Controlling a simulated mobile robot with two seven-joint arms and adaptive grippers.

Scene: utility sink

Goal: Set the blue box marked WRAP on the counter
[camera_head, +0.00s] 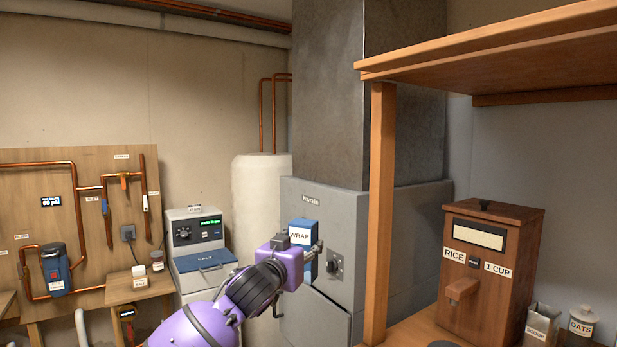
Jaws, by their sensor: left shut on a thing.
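The blue box marked WRAP (300,236) is upright in my left gripper (308,252). The gripper is shut on it, and the purple arm comes up from the bottom left. The gripper hides part of the box's lower half. The box shows in front of a grey cabinet with a dial. The wooden counter (415,331) at the lower right shows only in part. My right gripper is not in view.
A wooden post (380,210) and a shelf (500,50) stand right of the box. A wooden RICE dispenser (490,260), a scoop holder (541,325) and an OATS jar (582,322) are on the counter. A white machine (196,235) stands left.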

